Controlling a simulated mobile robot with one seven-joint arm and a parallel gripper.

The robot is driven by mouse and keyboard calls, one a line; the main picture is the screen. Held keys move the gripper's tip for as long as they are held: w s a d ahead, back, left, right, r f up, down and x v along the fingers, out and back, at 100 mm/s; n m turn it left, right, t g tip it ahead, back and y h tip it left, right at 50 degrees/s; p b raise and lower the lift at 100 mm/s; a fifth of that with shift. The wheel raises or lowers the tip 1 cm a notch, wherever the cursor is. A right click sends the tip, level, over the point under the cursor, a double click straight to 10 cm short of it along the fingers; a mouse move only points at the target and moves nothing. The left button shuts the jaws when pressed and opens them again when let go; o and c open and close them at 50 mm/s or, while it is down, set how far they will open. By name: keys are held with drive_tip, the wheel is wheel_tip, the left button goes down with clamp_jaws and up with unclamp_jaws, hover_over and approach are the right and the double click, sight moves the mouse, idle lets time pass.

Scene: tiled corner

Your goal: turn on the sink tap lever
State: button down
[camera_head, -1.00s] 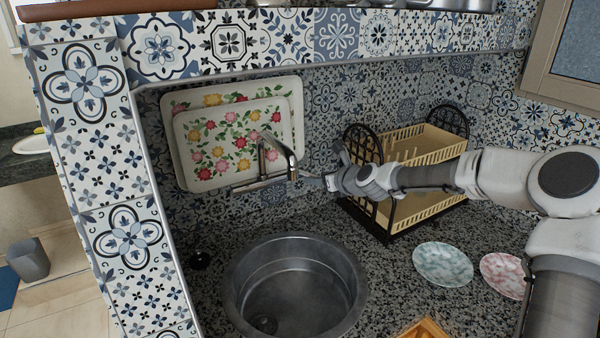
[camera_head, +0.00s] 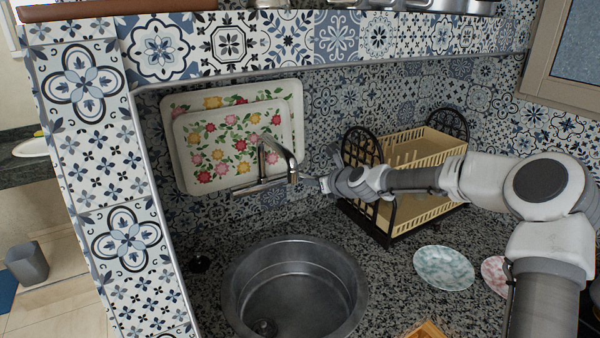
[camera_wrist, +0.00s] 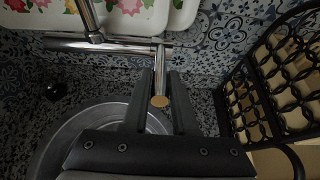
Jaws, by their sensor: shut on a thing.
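The metal sink tap (camera_head: 262,184) is on the tiled back wall above the round sink (camera_head: 235,290), with its spout rising and bending forward. In the wrist view the tap's horizontal body (camera_wrist: 105,45) runs to the tap lever (camera_wrist: 160,72), a thin bar with a round tan end. My gripper (camera_wrist: 162,76) has its two dark fingers around this lever, one on each side, and is shut on it. In the head view my gripper (camera_head: 324,184) is at the right end of the tap, and the lever is too small to make out clearly.
Floral trays (camera_head: 208,180) lean on the wall behind the tap. Two plates, one green-white (camera_head: 443,267) and one pink (camera_head: 494,274), lie on the granite counter.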

drive_tip(key=shift+r, duration=0.15)
drive_tip(key=shift+w+a+r+p, duration=0.3)
drive_tip(key=shift+r+p, duration=0.2)
drive_tip(key=shift+r, duration=0.2)
drive_tip(key=shift+w+a+r+p, duration=0.15)
drive_tip(key=shift+w+r+p, duration=0.2)
drive_tip(key=shift+r+p, duration=0.25)
drive_tip(key=c, duration=0.7)
unclamp_jaws()
drive_tip(key=b+v, duration=0.1)
drive_tip(key=v, duration=0.7)
drive_tip(key=shift+f, duration=0.15)
